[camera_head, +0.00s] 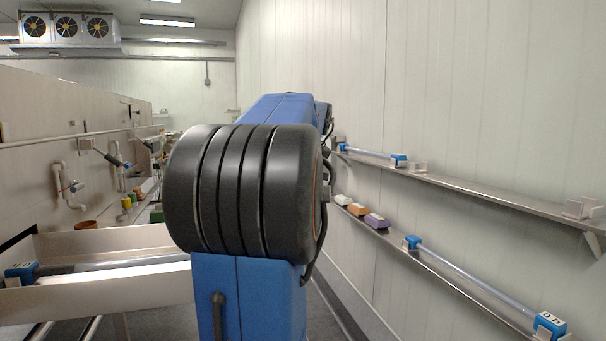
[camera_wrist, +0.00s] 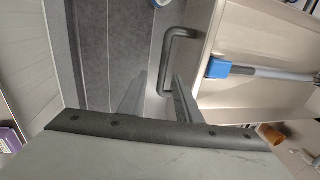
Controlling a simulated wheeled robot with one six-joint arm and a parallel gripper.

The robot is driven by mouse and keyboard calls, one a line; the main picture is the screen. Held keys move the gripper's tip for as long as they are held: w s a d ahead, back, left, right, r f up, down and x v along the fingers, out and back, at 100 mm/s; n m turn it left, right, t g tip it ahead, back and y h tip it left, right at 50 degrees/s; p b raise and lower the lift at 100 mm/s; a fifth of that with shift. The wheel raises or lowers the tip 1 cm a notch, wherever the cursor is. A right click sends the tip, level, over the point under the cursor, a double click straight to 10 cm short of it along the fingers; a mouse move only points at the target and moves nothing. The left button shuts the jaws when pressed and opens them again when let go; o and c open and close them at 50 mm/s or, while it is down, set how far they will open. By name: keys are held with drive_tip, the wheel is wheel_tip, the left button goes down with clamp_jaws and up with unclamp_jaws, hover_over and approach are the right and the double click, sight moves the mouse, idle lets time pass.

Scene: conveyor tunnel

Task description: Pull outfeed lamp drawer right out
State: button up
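The drawer (camera_head: 95,238) is a pale, open-topped box at the lower left of the head view. A lamp tube (camera_head: 110,265) with a blue end cap (camera_head: 20,271) lies in it. In the wrist view the drawer's pale front (camera_wrist: 205,20) carries a dark bar handle (camera_wrist: 169,60), and the tube's blue cap (camera_wrist: 217,68) shows behind it. My gripper (camera_wrist: 160,85) is open, its two fingers apart with the handle's near end between them. I cannot tell whether either finger touches the bar. My arm hides the gripper and handle in the head view.
Two wall shelves at right hold lamp tubes, one on the upper shelf (camera_head: 480,188) and one on the lower (camera_head: 470,272). Small coloured blocks (camera_head: 357,209) sit on the lower shelf. A brown pot (camera_head: 86,227) stands behind the drawer. Dark floor (camera_wrist: 115,50) beside the drawer looks clear.

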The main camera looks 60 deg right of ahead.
wheel_tip(320, 180, up, 14)
drive_tip(key=s+d, duration=0.2)
